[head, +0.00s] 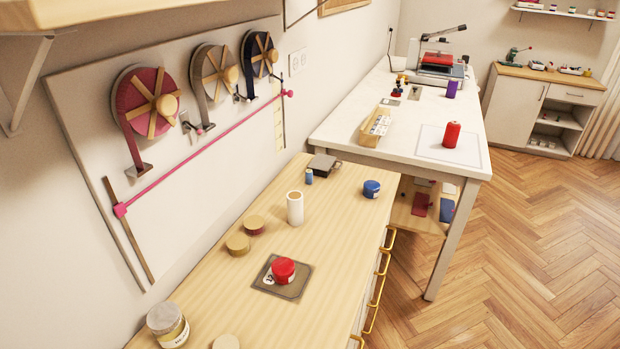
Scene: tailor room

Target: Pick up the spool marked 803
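No marking 803 can be read on anything in the head view, so I cannot tell which spool bears it. A tall red spool (451,135) stands upright on a white sheet on the white table (345,127). A purple spool (452,89) stands farther back on that table. A white, cylindrical spool-like piece (295,208) stands upright on the wooden counter (330,232). A short blue spool or jar (372,188) sits near the counter's right edge; a small blue one (309,176) stands at its back. My gripper is not in view.
A red-topped round item (283,270) sits on a dark square plate (297,290). Wooden discs (238,244) and a glass jar (167,325) lie along the left. A wooden box (375,126) and a heat press (440,68) occupy the white table. Ribbon reels (148,103) hang on the wall.

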